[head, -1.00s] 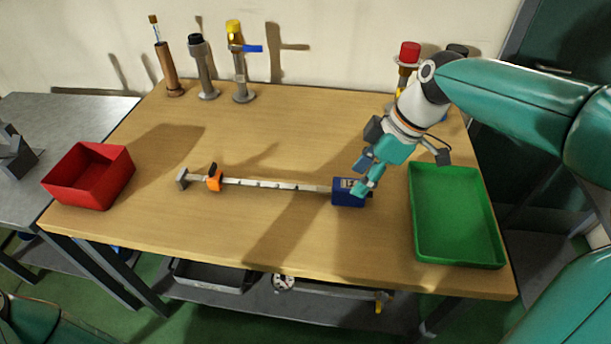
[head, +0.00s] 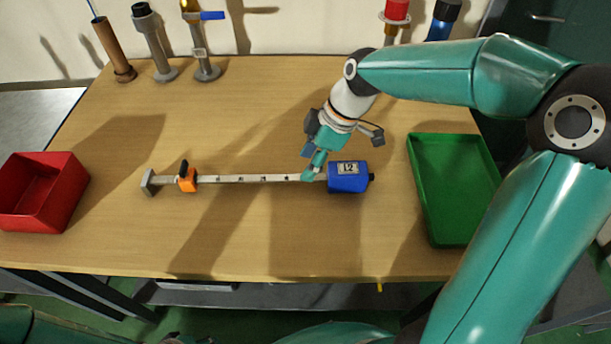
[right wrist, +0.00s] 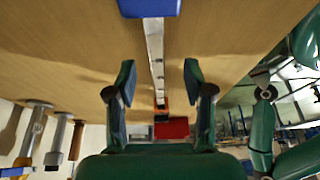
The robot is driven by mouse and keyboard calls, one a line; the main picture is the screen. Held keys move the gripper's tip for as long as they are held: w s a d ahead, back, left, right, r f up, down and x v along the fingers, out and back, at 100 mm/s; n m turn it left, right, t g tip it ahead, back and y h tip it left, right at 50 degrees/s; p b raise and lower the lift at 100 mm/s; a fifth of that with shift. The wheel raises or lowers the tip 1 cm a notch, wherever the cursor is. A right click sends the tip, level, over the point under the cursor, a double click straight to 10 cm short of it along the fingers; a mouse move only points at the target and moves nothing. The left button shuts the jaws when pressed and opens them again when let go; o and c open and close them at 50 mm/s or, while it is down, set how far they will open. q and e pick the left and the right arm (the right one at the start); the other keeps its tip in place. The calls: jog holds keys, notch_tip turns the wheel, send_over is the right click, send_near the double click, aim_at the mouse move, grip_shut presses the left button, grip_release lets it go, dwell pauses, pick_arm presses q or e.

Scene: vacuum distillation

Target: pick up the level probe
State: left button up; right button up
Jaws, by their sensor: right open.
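The level probe lies flat on the wooden table, a pale rod (head: 232,179) with a blue head (head: 349,177) at its right end. An orange slider (head: 188,180) and a grey end plate (head: 148,182) are toward its left end. My right gripper (head: 312,171) is over the rod just left of the blue head. In the right wrist view the open fingers (right wrist: 159,66) are on either side of the rod (right wrist: 155,50), with gaps on both sides. I cannot tell how far down the fingertips reach. My left gripper is out of view.
A red bin (head: 42,190) stands at the table's left edge and a green tray (head: 456,190) at the right. Several upright instruments, including a brown tube (head: 114,52), line the back. The wood before and behind the probe is clear.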

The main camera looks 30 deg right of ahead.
aim_at(297, 177)
jog(key=shift+w+x, duration=0.15)
jog(key=shift+x, duration=1.7)
jog(key=shift+w+x, duration=0.1)
jog(key=shift+x, duration=1.7)
jog(key=shift+d, duration=0.15)
grip_shut()
jog(key=shift+r, duration=0.1)
